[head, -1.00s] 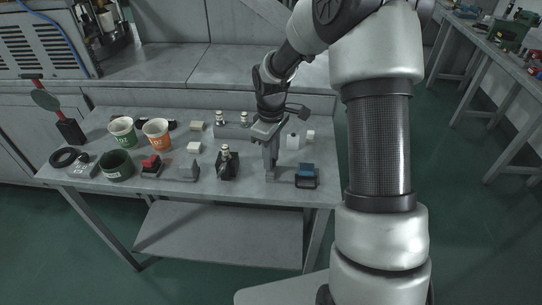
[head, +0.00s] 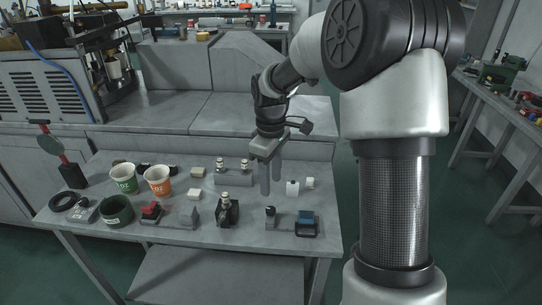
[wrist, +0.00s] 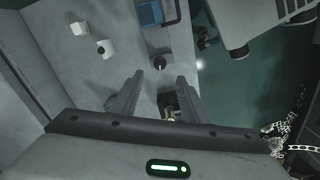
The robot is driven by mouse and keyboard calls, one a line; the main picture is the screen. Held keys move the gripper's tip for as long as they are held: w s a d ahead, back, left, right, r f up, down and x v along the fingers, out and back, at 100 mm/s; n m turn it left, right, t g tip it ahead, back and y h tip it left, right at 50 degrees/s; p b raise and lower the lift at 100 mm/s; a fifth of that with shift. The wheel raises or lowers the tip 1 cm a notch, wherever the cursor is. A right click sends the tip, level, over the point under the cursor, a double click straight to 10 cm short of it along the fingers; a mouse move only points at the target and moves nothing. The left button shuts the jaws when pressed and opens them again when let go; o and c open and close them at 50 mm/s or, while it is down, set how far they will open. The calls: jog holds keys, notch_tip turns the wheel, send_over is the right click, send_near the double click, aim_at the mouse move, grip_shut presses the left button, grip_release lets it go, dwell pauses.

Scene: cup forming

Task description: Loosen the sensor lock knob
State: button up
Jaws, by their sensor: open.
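A small upright knob (head: 270,211), dark with a light tip, stands on the left end of a grey plate on the workbench. A blue block (head: 307,216) in a dark holder sits at that plate's right end. I take this as the sensor lock knob, though no label shows. In the wrist view the knob (wrist: 159,65) appears just beyond the fingertips, with the blue block (wrist: 150,12) above it. My gripper (head: 271,178) points down over the bench, apart from the knob, its fingers open and empty. It also shows in the wrist view (wrist: 163,78).
A black bracket (head: 227,210) with a silver-topped post stands left of the plate. Two white blocks (head: 292,188) (head: 309,183) lie behind it. The bench's right edge is close to the blue block.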

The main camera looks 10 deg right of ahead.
notch_tip(320, 180, up, 7)
jog(key=shift+r+p, duration=0.2)
jog(key=shift+p, duration=0.1)
jog(key=shift+r, duration=0.1)
jog(key=s+r+m+t+p, duration=0.2)
jog(key=s+r+m, duration=0.3)
jog(key=s, duration=0.7)
jog(key=s+r+m+t+p, duration=0.3)
jog(key=s+r+m+p, duration=0.2)
jog(key=s+r, duration=0.5)
jog(key=s, duration=0.2)
jog(key=shift+s+r+t, duration=0.15)
jog(key=shift+s+t, duration=0.15)
jog(key=shift+w+d, duration=0.1)
